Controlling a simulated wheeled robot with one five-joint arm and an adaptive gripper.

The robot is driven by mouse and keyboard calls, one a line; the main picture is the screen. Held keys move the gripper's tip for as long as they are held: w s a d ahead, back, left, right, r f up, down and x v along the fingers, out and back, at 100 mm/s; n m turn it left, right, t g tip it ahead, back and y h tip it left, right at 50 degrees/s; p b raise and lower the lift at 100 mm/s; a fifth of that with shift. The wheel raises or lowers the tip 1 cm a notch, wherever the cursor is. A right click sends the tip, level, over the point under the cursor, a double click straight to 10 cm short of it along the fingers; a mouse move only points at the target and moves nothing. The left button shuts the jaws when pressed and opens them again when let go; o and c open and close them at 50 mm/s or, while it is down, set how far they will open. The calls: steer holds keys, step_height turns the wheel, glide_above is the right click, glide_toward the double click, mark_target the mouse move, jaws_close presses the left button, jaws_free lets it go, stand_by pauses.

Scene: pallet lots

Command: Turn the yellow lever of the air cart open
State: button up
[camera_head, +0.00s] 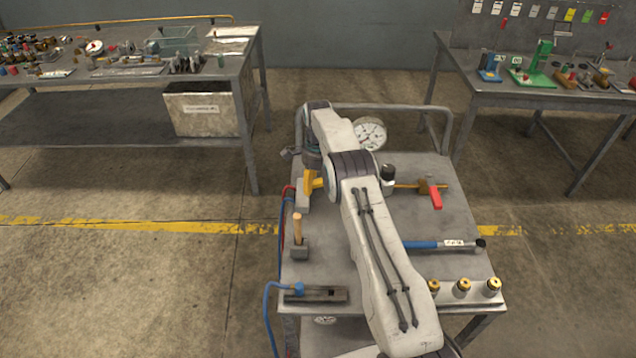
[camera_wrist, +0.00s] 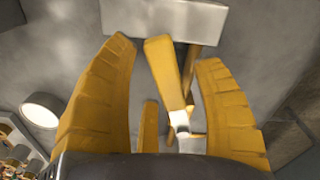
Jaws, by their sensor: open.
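In the wrist view, my gripper (camera_wrist: 166,52) is open, with one ribbed yellow finger on each side. The yellow lever (camera_wrist: 163,70) stands between the fingers, with visible gaps on both sides. A silver-coloured joint (camera_wrist: 180,120) shows at its lower end, and a brass-coloured pipe (camera_wrist: 190,62) runs behind it. In the head view, my arm hides most of the gripper. Yellow parts show at the left side of the air cart (camera_head: 455,215), but lever and fingers are hard to tell apart there.
A light grey block (camera_wrist: 165,18) is close beyond the fingertips. Workbenches (camera_head: 255,110) stand behind on both sides.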

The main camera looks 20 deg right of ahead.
mark_target(318, 183)
steer(key=shift+r, duration=0.1)
step_height(318, 183, up, 7)
steer(key=shift+f, duration=0.15)
steer(key=shift+r, duration=0.3)
steer(key=shift+s+r, duration=0.1)
stand_by(0.4)
